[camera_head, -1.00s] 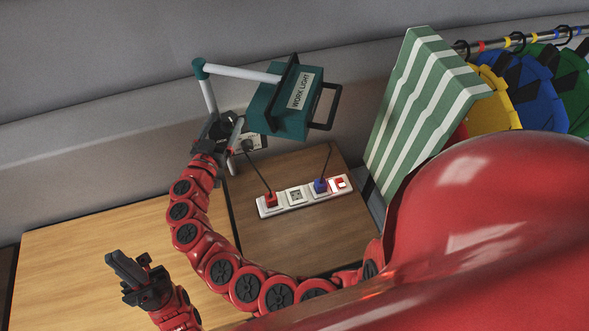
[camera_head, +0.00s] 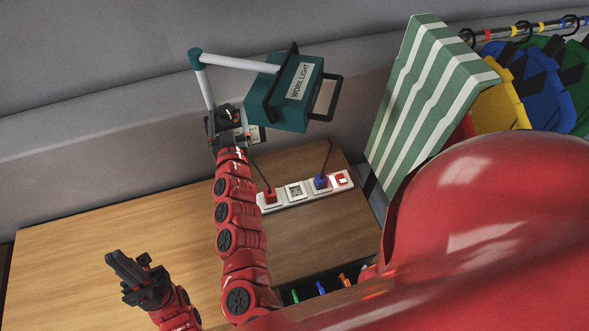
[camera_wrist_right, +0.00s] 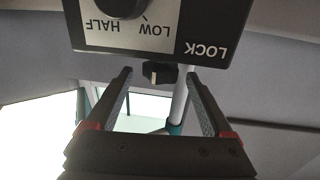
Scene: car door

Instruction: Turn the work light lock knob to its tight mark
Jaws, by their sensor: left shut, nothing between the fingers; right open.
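The work light (camera_head: 290,88) is a teal lamp on a white jointed arm above the wooden top. In the right wrist view its black control box (camera_wrist_right: 165,28) appears upside down, with a large dial (camera_wrist_right: 122,5) marked HALF and LOW and the word LOCK. A small black lock knob (camera_wrist_right: 160,73) with a pale mark sticks out from the box's edge by LOCK. My right gripper (camera_wrist_right: 159,78) is open, its fingers on either side of the knob; contact cannot be told. In the head view my right gripper (camera_head: 229,126) is at the lamp's post. My left gripper (camera_head: 130,270) is shut and empty.
A white power strip (camera_head: 305,191) with red and blue plugs lies on the wooden top (camera_head: 120,225). A green-striped board (camera_head: 425,105) and hanging coloured pieces (camera_head: 540,85) stand at right. A dark tray with coloured items (camera_head: 320,289) shows at the bottom.

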